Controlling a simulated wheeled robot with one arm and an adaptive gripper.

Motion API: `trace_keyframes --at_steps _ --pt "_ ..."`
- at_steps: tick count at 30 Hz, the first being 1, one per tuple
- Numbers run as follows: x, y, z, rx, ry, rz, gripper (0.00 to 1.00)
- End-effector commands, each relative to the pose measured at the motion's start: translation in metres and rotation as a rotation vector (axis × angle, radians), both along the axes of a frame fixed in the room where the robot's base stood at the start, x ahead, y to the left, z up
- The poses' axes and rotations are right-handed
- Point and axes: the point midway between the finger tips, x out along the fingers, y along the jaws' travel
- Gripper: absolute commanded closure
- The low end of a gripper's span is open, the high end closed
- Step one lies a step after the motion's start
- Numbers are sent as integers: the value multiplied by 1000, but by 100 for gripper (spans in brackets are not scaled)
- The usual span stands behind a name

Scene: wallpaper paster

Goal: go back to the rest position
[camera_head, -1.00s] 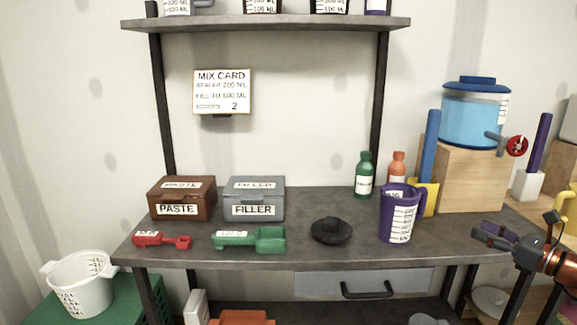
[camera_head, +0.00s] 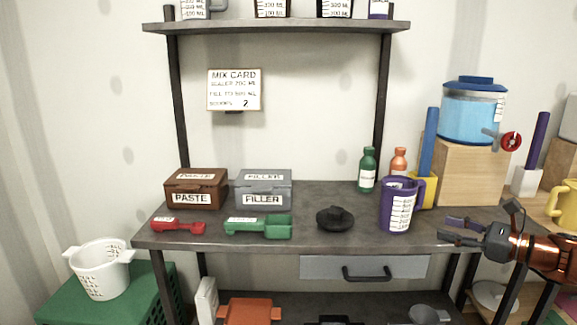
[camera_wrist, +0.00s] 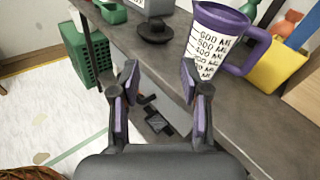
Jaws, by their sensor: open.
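My gripper (camera_head: 462,231) is open and empty at the right front of the workbench, in the head view. In the wrist view its two purple-padded fingers (camera_wrist: 157,82) stand apart with nothing between them. The purple measuring jug (camera_head: 398,207) stands upright on the bench, left of my gripper and apart from it. The jug also shows in the wrist view (camera_wrist: 213,45), just beyond the right finger. My orange arm enters from the right edge of the head view.
On the bench (camera_head: 300,225) stand a brown PASTE box (camera_head: 193,192), a grey FILLER box (camera_head: 263,191), red and green scoops (camera_head: 259,227), a black lid (camera_head: 335,218) and two bottles. A blue dispenser (camera_head: 470,115) sits on a wooden block. A drawer (camera_head: 365,267) is below.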

Motion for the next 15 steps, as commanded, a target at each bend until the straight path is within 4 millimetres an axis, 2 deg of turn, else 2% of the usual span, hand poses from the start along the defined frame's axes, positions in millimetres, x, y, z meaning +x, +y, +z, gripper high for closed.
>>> trace_keyframes --at_steps 1,5,8,12,15 --pt "0 20 2 -34 -5 42 54" --pt "-6 77 5 -161 -32 174 54" --pt "-20 136 1 -298 -64 321 54" --pt "-57 213 -15 -514 -121 553 54" --pt "-92 255 -32 -672 -166 724 54"
